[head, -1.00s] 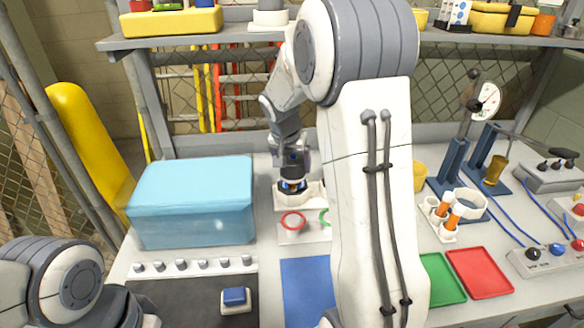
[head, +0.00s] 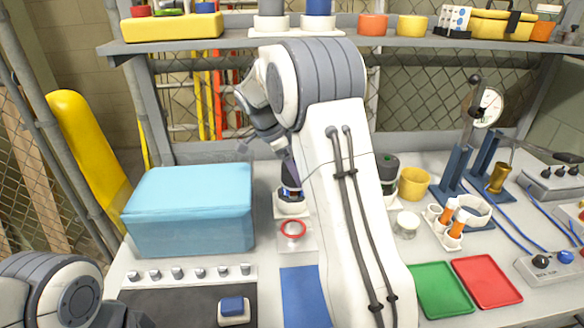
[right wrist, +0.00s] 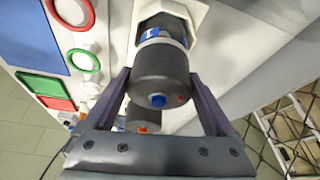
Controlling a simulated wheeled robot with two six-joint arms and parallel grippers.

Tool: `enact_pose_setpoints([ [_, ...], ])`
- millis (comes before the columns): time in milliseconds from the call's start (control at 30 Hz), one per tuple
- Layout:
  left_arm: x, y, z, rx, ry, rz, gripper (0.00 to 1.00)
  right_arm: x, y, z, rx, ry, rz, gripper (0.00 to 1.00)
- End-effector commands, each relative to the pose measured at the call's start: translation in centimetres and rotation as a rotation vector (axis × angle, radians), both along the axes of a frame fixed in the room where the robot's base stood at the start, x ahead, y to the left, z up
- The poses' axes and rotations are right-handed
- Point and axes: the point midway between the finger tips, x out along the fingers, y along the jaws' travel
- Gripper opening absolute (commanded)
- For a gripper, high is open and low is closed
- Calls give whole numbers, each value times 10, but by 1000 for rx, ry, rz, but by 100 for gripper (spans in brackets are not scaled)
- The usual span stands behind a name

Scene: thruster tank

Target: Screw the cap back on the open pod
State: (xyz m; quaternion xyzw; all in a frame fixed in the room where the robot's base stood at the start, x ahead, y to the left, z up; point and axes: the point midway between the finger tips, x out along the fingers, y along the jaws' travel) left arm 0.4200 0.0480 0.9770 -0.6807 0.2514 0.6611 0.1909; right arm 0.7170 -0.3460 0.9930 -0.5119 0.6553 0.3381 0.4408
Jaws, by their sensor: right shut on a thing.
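The pod (head: 291,193) stands upright in a white holder (head: 289,209) at the middle of the bench, partly behind my right arm. It has a blue label, which also shows in the right wrist view (right wrist: 155,32). A dark grey cap (right wrist: 160,75) with a blue button and a small red dot on its end is in line with the pod, at its mouth. I cannot tell how far it is threaded on. My right gripper (right wrist: 163,98) is shut on the cap, one finger on each side. My left gripper is out of view.
A pale blue box (head: 190,210) stands left of the pod. A red ring (head: 293,228) lies in front of the holder. Another dark pod (head: 387,168), a yellow cup (head: 412,184) and a white cylinder (head: 406,225) stand to the right. Green (head: 447,290) and red trays (head: 487,280) lie at front right.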

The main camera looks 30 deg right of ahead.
Motion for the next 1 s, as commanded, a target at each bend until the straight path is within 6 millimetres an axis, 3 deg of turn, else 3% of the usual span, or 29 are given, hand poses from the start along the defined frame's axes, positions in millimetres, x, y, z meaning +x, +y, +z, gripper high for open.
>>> enact_pose_setpoints([
  [333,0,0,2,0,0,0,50,-6,-1,-4,2,22,-68,40],
  [367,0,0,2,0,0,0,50,-6,-1,-4,2,23,-68,92],
  [400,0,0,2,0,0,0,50,-6,0,-4,2,21,-67,100],
  [700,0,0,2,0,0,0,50,-3,2,4,2,12,-65,100],
  [1000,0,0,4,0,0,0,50,5,23,55,2,10,-64,100],
])
